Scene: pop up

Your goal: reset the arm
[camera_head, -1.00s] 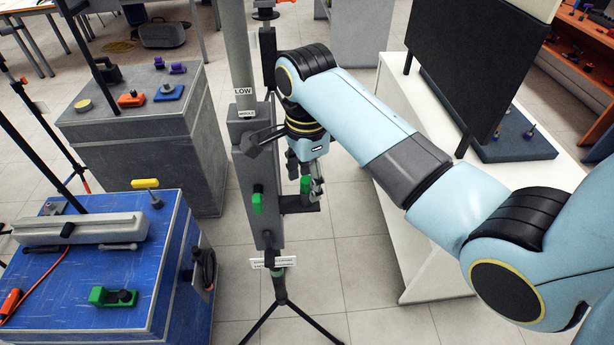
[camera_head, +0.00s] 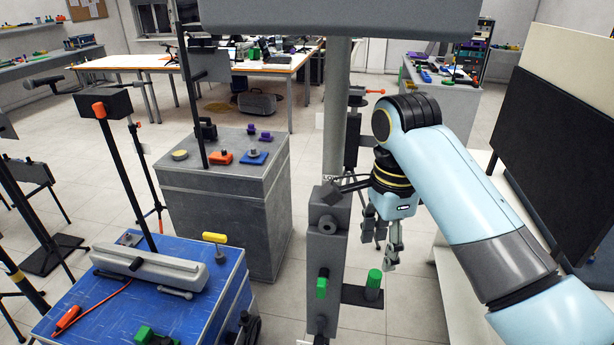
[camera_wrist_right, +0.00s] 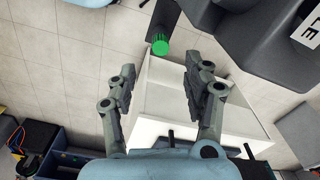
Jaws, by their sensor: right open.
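My right gripper (camera_head: 385,252) is open and empty in the head view, above and slightly right of a green cylinder (camera_head: 374,285). The cylinder stands upright on a dark side bracket (camera_head: 352,295) of a grey post (camera_head: 328,255). A second green piece (camera_head: 322,284) is on the post's front face. In the right wrist view the open fingers (camera_wrist_right: 160,72) are spread apart with nothing between them. The green cylinder (camera_wrist_right: 160,44) shows beyond them, apart from both. My left gripper is not in view.
A blue-topped bench (camera_head: 110,312) is at lower left, with a grey cabinet (camera_head: 222,190) behind it. A white unit (camera_head: 452,300) and a dark panel (camera_head: 555,150) are on the right, close to my arm. Black stands are at far left.

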